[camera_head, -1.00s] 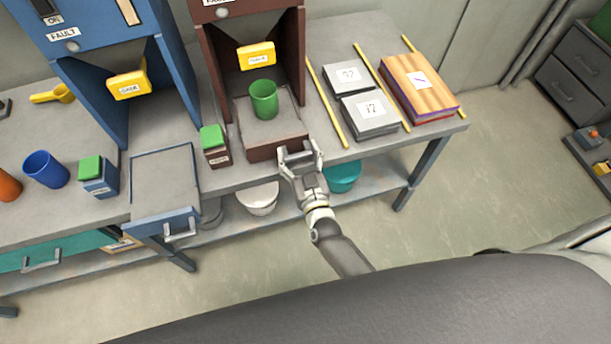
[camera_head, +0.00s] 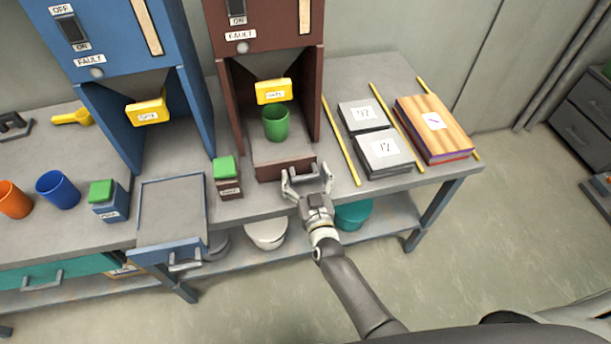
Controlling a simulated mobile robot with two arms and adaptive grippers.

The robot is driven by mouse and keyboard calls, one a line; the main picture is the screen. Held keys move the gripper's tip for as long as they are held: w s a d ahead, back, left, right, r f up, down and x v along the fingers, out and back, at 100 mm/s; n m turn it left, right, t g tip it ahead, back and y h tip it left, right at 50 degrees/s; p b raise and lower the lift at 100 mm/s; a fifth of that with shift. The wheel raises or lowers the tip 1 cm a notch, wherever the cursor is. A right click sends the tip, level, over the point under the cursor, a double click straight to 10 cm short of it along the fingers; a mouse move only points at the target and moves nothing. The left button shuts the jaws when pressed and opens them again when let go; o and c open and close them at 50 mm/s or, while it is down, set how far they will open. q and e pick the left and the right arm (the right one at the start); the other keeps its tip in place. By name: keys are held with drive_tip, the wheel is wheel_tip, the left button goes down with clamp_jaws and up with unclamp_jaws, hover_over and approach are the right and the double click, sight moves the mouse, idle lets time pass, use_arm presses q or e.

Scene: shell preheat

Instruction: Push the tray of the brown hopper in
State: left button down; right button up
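The brown hopper (camera_head: 267,50) stands at the back of the bench. Its tray (camera_head: 287,166), with a brown front and grey bed, still sticks out a little past the hopper's legs. A green cup (camera_head: 275,124) stands upright on the tray, just below the yellow gate (camera_head: 273,91). My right gripper (camera_head: 306,174) is at the right part of the tray's front, fingers apart and pointing at it. Whether it touches the front or a handle there, I cannot tell. My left gripper is not in view.
A small brown box with a green lid (camera_head: 228,178) stands left of the tray. The blue hopper (camera_head: 120,50) has its own tray (camera_head: 171,212) pulled out. Grey stacks (camera_head: 384,153) and yellow strips (camera_head: 341,142) lie to the right.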

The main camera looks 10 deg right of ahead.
drive_tip(key=s, duration=1.2)
drive_tip(key=shift+d, duration=0.2)
